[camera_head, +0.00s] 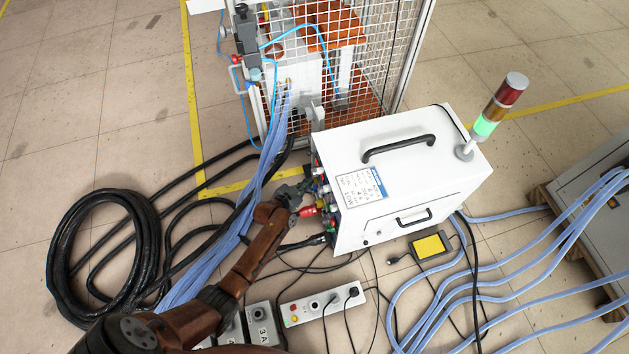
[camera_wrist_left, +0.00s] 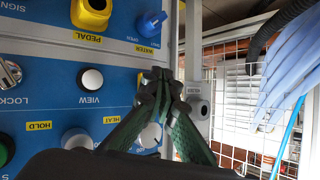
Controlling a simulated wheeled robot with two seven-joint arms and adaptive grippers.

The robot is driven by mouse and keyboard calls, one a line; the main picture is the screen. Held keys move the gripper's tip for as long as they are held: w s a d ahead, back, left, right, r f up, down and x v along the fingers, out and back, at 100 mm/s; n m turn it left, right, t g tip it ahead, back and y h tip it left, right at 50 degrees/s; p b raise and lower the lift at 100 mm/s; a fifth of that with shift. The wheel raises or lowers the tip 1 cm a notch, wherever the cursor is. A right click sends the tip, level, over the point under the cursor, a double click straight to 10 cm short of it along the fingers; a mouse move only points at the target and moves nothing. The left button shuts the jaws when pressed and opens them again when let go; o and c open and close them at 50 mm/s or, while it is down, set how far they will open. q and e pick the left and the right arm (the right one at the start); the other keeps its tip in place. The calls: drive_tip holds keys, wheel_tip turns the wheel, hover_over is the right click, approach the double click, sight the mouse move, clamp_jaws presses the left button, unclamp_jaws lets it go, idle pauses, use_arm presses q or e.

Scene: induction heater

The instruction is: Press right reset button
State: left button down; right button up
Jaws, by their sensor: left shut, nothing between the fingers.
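The white induction heater (camera_head: 405,165) stands on the floor, with its control panel (camera_head: 325,200) on its left side, seen edge-on in the head view. In the left wrist view the blue panel (camera_wrist_left: 45,105) appears upside down, with legible labels including VIEW, HOLD, HEAT, PEDAL and WATER. No reset label is legible. My left gripper (camera_head: 303,187) is at the panel; its shut, empty green fingers (camera_wrist_left: 160,82) are near the panel's right edge. They partly hide a white round button (camera_wrist_left: 149,135). Contact cannot be told. My right gripper is not in view.
A red-amber-green signal lamp (camera_head: 499,105) stands on the heater. A wire-mesh cage (camera_head: 365,45) is behind it. Black hose coils (camera_head: 105,245), light-blue hoses (camera_head: 400,310), a power strip (camera_head: 322,303) and a yellow pedal (camera_head: 430,245) lie on the floor.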

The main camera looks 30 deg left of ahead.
use_arm(q)
drive_tip(key=shift+w+d, duration=0.15)
idle(0.3)
drive_tip(key=shift+s+a, duration=0.6)
drive_tip(key=shift+s, duration=0.05)
drive_tip(key=s+a, duration=0.1)
drive_tip(key=s, duration=0.1)
drive_tip(key=s+a+p, duration=0.1)
drive_tip(key=a, duration=0.1)
drive_tip(key=shift+s+a, duration=0.15)
drive_tip(key=shift+s, duration=0.2)
idle(0.8)
